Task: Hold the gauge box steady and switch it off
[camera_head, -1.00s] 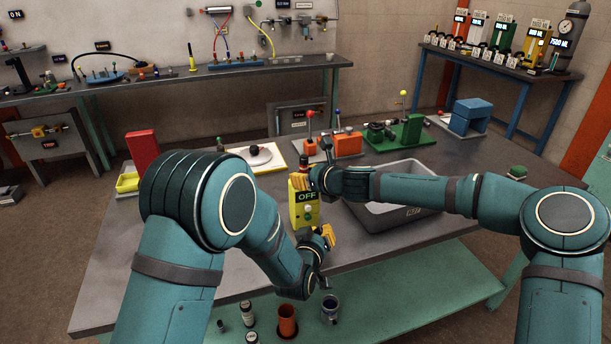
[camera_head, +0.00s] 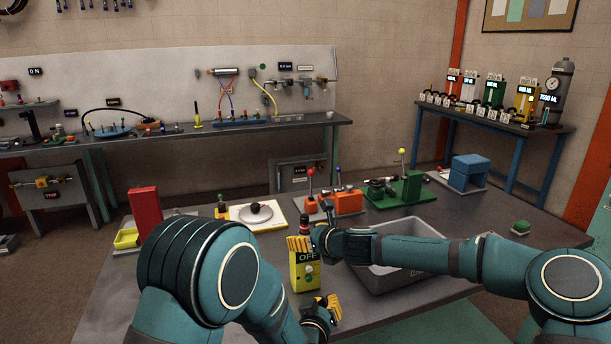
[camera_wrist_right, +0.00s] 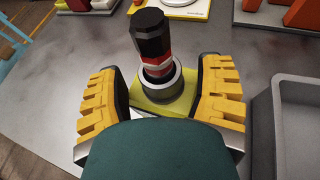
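The yellow gauge box (camera_head: 304,278) stands upright on the grey table, with OFF on its dark display. In the right wrist view, a black knob with a red band (camera_wrist_right: 153,42) rises from a grey collar on the box top (camera_wrist_right: 163,108). My right gripper (camera_head: 301,243) is at the top of the box. In its wrist view its yellow fingers (camera_wrist_right: 162,105) are apart on either side of the collar, with gaps showing. My left gripper (camera_head: 329,306) is low by the box's right side; its finger gap is unclear, and I cannot tell whether it touches.
A grey bin (camera_head: 385,279) stands right of the box, under my right forearm. Behind are a white plate with a round dark knob (camera_head: 258,212), orange lever blocks (camera_head: 345,203) and a green fixture (camera_head: 408,188). A red block (camera_head: 146,212) stands at the left.

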